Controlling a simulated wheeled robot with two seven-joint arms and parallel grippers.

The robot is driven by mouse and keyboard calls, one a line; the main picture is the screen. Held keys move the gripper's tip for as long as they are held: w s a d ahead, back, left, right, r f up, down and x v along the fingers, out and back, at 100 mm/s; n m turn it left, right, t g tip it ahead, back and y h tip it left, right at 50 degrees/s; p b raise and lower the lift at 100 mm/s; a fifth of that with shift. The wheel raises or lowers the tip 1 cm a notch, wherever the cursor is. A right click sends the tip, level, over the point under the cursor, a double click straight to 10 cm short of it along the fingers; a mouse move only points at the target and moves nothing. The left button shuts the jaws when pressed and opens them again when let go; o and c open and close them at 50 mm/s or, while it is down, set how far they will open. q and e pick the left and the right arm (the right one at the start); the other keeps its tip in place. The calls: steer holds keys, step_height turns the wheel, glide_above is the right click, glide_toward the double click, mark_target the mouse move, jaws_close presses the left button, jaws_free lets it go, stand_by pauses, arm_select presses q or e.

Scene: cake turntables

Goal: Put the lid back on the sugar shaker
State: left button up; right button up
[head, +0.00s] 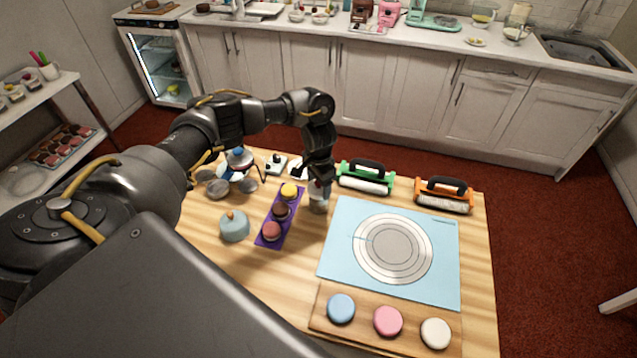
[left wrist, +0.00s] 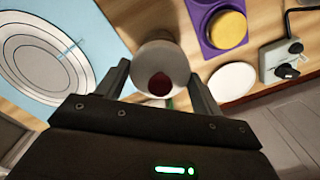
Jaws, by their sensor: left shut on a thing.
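My left gripper (head: 319,182) is pointed down over the back middle of the wooden table. It is shut on a pale round piece with a dark red spot on top, which looks like the lid (left wrist: 160,84) of the sugar shaker. In the left wrist view this piece sits between the two fingers. A small grey-white upright body, seemingly the sugar shaker (head: 318,206), shows directly below the fingers in the head view. The fingers hide the join, so I cannot tell whether lid and shaker touch. My right gripper is not in view.
A purple tray (head: 266,239) with macarons lies left of the shaker. A blue mat (head: 343,215) with a turntable disc (head: 393,248) lies to the right. Green (head: 366,177) and orange (head: 444,195) handled tools stand behind.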

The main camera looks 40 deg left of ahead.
arm_select(q)
steer(key=shift+f+p, duration=0.1)
steer(key=shift+p, duration=0.25)
stand_by(0.3)
steer(key=o, duration=1.2)
steer(key=shift+r, duration=0.2)
steer(key=shift+r+p, duration=2.2)
steer(key=shift+p, duration=0.5)
steer(key=shift+r+p, duration=0.45)
steer(key=shift+r, duration=0.65)
jaws_close()
